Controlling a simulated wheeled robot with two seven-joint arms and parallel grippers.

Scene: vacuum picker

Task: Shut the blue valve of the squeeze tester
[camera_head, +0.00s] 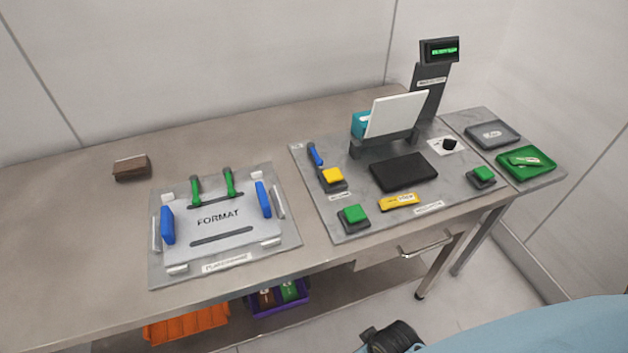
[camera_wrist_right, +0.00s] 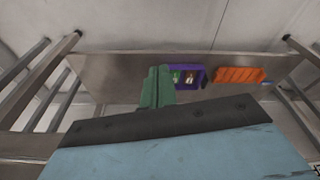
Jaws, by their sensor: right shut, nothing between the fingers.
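A small blue lever (camera_head: 315,154), the likely valve, sits at the back left of the grey right-hand station plate (camera_head: 345,220). It stands tilted behind a yellow button (camera_head: 332,176). Its exact setting is too small to tell. A black display with green characters (camera_head: 440,51) stands on a dark post at the back of this plate. My right gripper (camera_wrist_right: 157,86) shows in the right wrist view as green fingers shut together, empty, below the tabletop level and far from the lever. My left gripper is in neither view.
A left plate with a FORMAT board (camera_head: 220,222) carries blue and green handles. Green buttons (camera_head: 354,216), a black pad (camera_head: 404,172) and a tilted white panel (camera_head: 396,114) crowd the station. Orange (camera_head: 188,325) and purple bins (camera_head: 278,298) sit under the table. A drawer handle (camera_head: 426,245) projects in front.

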